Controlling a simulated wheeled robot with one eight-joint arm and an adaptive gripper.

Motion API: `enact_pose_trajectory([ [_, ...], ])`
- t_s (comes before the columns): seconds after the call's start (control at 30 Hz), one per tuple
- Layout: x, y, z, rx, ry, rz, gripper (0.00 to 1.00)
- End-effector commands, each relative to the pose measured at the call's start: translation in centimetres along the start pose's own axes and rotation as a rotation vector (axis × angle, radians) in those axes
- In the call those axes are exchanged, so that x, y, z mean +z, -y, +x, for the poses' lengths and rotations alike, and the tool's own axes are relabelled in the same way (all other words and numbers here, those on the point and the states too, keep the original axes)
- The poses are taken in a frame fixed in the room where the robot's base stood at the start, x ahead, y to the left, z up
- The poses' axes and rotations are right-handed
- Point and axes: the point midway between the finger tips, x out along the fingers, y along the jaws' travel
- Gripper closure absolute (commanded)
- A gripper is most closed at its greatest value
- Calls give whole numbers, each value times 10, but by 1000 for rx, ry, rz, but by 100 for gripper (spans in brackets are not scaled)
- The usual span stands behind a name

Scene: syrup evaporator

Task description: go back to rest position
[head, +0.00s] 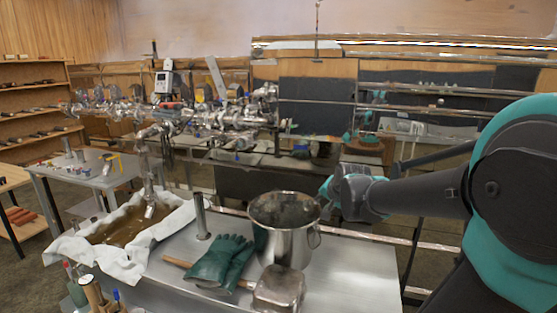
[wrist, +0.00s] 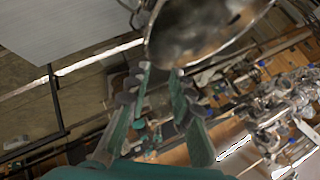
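My gripper (head: 326,188) is just right of the rim of a steel pot (head: 284,245) in the head view. In the wrist view my gripper (wrist: 161,74) shows two teal fingers with a clear gap between them and nothing held. The pot (wrist: 200,30) fills the top of that view, just beyond the fingertips. I cannot tell whether a fingertip touches it. The pot stands upright on the metal table (head: 350,280).
Green gloves (head: 222,262), a wooden-handled steel scoop (head: 279,289) and an upright metal cylinder (head: 201,216) are near the pot. A cloth-lined basin (head: 125,228) of brown liquid is at left. Pipework (head: 215,118) runs behind. The table's right end is clear.

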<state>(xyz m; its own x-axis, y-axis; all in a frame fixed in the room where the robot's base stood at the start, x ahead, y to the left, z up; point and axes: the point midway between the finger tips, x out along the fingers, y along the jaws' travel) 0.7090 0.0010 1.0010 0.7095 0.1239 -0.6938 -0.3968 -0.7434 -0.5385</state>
Motion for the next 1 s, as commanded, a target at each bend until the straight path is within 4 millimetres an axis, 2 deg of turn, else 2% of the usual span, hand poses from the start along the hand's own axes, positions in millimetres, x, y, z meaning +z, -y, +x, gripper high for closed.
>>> enact_pose_trajectory([
  [0.03, 21, -25, -1, 37, 28, -71, 78],
  [0.2, 91, -106, -12, 153, 151, -339, 78],
  [0.3, 127, -147, -21, 205, 227, -474, 78],
  [0.43, 162, -186, -33, 247, 307, -600, 78],
  [0.5, 173, -199, -37, 259, 336, -642, 78],
  [0.6, 181, -209, -41, 268, 359, -675, 78],
  [1.0, 183, -210, -42, 269, 364, -683, 78],
])
